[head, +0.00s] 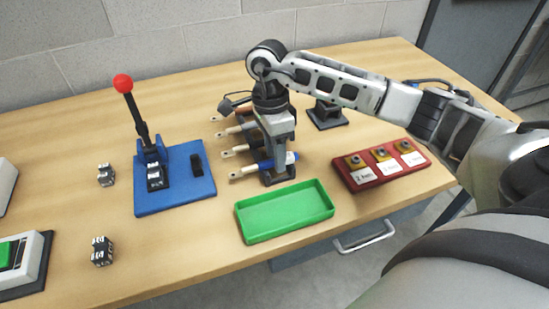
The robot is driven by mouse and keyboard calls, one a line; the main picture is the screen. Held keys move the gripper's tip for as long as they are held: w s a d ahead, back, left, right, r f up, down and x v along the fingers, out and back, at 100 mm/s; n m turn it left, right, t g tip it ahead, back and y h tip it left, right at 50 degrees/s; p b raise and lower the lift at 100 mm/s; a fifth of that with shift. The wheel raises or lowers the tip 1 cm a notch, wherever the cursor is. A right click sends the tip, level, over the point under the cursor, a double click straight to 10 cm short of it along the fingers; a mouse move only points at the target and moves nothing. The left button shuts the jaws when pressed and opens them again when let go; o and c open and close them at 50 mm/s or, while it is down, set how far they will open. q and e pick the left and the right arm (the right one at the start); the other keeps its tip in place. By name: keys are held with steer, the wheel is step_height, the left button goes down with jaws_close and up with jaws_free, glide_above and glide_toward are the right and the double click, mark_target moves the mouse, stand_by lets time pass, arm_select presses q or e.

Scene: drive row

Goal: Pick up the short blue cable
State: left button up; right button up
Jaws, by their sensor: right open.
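A short blue cable (292,157) lies on the wooden table in the middle, nearest the front in a row of cables. I cannot tell whether the fingers touch the cable. My left gripper is not in view.
Several other tan-ended cables (235,130) lie just behind. A green tray (243,226) stands in front, a red block with labelled sockets (353,179) at right, and a blue base with a red-knobbed lever (201,194) at left. A small dark block (102,251) lies front left.

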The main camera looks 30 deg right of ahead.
jaws_close()
steer(key=shift+r, duration=0.1)
